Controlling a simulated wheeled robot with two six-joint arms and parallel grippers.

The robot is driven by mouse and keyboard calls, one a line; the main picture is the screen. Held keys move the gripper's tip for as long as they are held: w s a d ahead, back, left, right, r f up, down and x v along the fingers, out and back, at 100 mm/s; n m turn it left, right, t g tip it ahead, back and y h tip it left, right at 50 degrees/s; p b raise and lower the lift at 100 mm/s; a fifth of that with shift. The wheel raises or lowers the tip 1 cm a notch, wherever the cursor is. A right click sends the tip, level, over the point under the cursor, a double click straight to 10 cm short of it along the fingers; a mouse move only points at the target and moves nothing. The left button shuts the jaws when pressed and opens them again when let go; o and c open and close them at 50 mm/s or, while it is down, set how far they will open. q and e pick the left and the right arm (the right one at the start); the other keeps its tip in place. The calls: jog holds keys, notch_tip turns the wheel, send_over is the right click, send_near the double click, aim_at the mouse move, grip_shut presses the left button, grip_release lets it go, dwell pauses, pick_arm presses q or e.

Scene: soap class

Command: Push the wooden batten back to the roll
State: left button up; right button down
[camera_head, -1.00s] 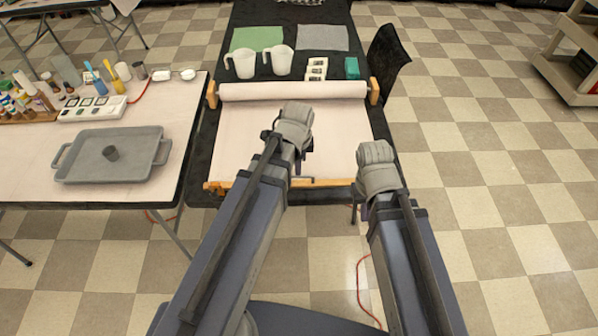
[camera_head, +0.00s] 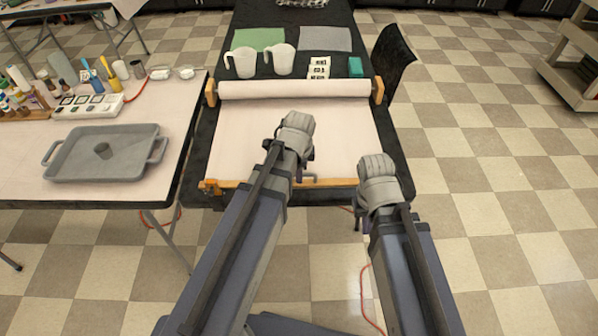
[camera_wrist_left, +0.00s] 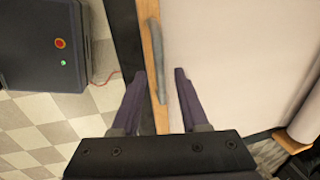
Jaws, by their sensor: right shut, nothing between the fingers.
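The wooden batten (camera_head: 335,182) lies across the near edge of the table, at the front end of a pale sheet. The sheet comes from the roll (camera_head: 295,88) at the far side. A grey handle (camera_wrist_left: 157,60) sits along the batten. My left gripper (camera_wrist_left: 160,82) is open; in the left wrist view the batten and handle show between its fingers, but I cannot tell whether they touch. In the head view its fingers are mostly hidden by my wrist. My right gripper (camera_head: 358,222) is shut and empty, in front of the table's near edge, right of the handle.
Two white jugs (camera_head: 246,63), small cards (camera_head: 319,67) and a teal block (camera_head: 355,67) stand behind the roll. A side table at left holds a grey tray (camera_head: 68,168). The sheet between batten and roll is clear.

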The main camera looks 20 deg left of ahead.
pick_arm(q)
grip_shut()
dwell(1.2)
